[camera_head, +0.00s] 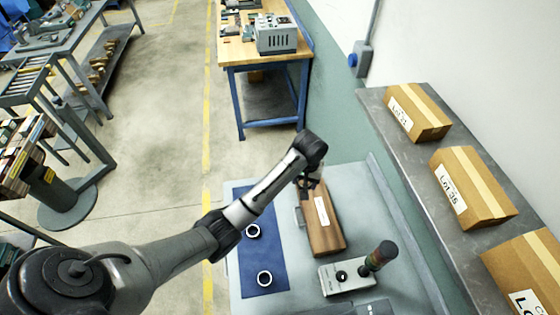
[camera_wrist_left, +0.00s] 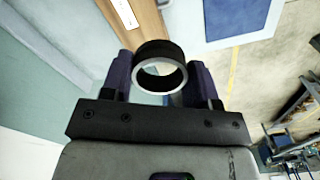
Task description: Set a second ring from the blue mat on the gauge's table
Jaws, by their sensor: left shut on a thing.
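My left gripper (camera_head: 308,183) is over the far end of the brown wooden block (camera_head: 325,228) on the bench. In the left wrist view its two fingers (camera_wrist_left: 160,82) are shut on a dark ring (camera_wrist_left: 160,68) with a bright metal rim. Two more rings lie on the blue mat, a far ring (camera_head: 253,231) and a near ring (camera_head: 264,278). The blue mat (camera_head: 258,254) lies left of the block. My right gripper is not in view.
Cartons (camera_head: 470,187) line the shelf at right. A wooden-topped workbench (camera_head: 262,50) stands beyond, with open floor (camera_head: 160,130) to the left.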

